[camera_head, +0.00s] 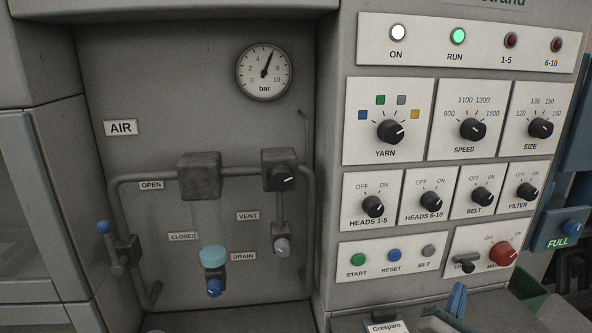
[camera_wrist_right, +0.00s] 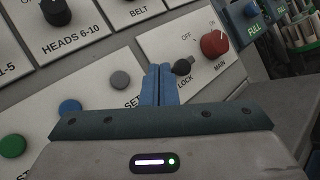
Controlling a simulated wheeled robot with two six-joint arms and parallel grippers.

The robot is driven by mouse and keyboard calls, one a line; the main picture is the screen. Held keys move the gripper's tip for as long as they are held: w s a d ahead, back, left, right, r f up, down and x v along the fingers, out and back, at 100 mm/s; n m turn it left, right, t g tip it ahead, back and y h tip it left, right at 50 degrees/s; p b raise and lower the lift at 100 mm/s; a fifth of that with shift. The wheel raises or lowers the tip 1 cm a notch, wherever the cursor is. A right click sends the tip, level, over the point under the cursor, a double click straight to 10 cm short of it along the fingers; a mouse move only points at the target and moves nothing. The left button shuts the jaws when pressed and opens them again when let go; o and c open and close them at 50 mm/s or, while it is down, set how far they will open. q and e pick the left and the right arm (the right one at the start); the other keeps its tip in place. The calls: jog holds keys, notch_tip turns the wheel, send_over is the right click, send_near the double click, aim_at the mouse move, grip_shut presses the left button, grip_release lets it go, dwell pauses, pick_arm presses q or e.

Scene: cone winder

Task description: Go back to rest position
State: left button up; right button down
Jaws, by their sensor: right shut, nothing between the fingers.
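My right gripper (camera_head: 458,300) shows at the bottom right of the head view, in front of the cone winder's control panel (camera_head: 345,302). In the right wrist view its blue fingers (camera_wrist_right: 160,84) are together, with nothing between them. They point toward the panel area by the lock lever (camera_wrist_right: 183,66) and the red main switch (camera_wrist_right: 214,44). Whether the fingertips touch the panel I cannot tell. My left gripper is not in view.
The panel carries knobs, buttons and lamps; the white ON lamp (camera_head: 398,33) and green RUN lamp (camera_head: 458,37) look lit. The air recess at left holds pipes, valves and a pressure gauge (camera_head: 264,72). A green container (camera_head: 527,287) is at lower right.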

jog(key=s+d+f+m+g+y, duration=0.1)
jog(key=s+f+m+g+y, duration=0.4)
jog(key=s+f+m+g, duration=0.7)
jog(key=s+a+f+m+g+y, duration=0.1)
jog(key=s+a+f+m+y, duration=0.35)
jog(key=s, duration=0.35)
jog(key=s+a+f+m+g+y, duration=0.1)
jog(key=s+a+f+m+y, duration=0.2)
jog(key=s+a+f+m, duration=0.4)
jog(key=d+f+n+g, duration=0.1)
jog(key=d+f+n, duration=0.15)
jog(key=f, duration=2.65)
jog(key=s+d+f+m+g, duration=0.1)
jog(key=s+d+f, duration=0.1)
jog(key=s+f, duration=1.7)
jog(key=shift+s+f+g+y, duration=0.2)
jog(key=shift+s+g+y, duration=0.1)
jog(key=shift+y, duration=0.05)
